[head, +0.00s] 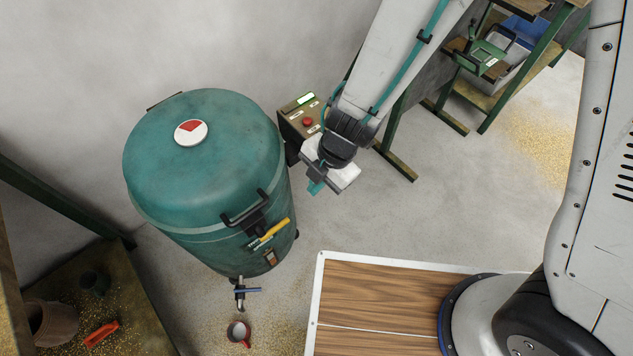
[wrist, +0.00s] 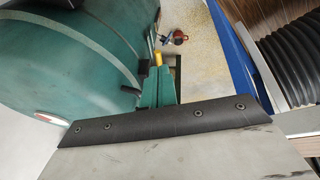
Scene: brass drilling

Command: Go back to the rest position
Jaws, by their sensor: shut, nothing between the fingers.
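My gripper (head: 315,188) is in the air to the right of a large teal tank (head: 205,150), below and in front of a control box with a red button (head: 307,122). Its teal fingers are shut and hold nothing. They also show in the wrist view (wrist: 157,85), just beyond a dark bar that hides part of the hand. In the head view a clear gap shows between the fingers and the tank. My arm reaches down from the top of the picture.
The tank has a black handle, a yellow lever (head: 274,230) and a tap (head: 240,291). A red mug (head: 239,332) stands on the floor below the tap. A shelf rack (head: 490,90) holds a green device at upper right. A wooden bench (head: 90,300) is at lower left.

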